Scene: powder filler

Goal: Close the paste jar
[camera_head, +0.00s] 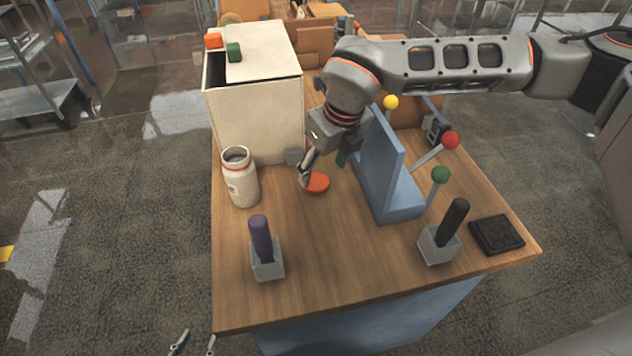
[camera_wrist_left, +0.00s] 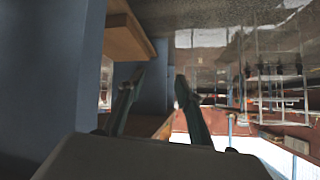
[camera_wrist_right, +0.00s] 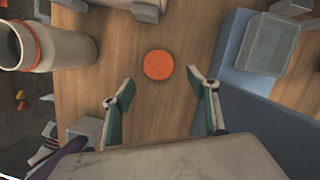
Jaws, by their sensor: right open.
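The white paste jar (camera_head: 243,185) stands upright and uncovered at the table's left side, with an orange ring at its neck; it also shows in the right wrist view (camera_wrist_right: 65,47). An orange lid (camera_head: 319,184) lies flat on the table to its right. My right gripper (camera_head: 304,181) is at the lid, pointing down. In the right wrist view its open fingers (camera_wrist_right: 160,82) have the lid (camera_wrist_right: 158,65) just ahead of and between their tips. My left gripper (camera_head: 198,338) is empty and open, low beside the table's front left corner; its fingers (camera_wrist_left: 158,76) stand apart.
A cream box (camera_head: 255,115) with orange and green blocks on top stands behind the jar. A blue stand (camera_head: 388,175) with coloured knobs is right of the lid. Purple-handled (camera_head: 261,238) and black-handled (camera_head: 454,222) tools stand in grey blocks in front. A black pad (camera_head: 496,235) lies at right.

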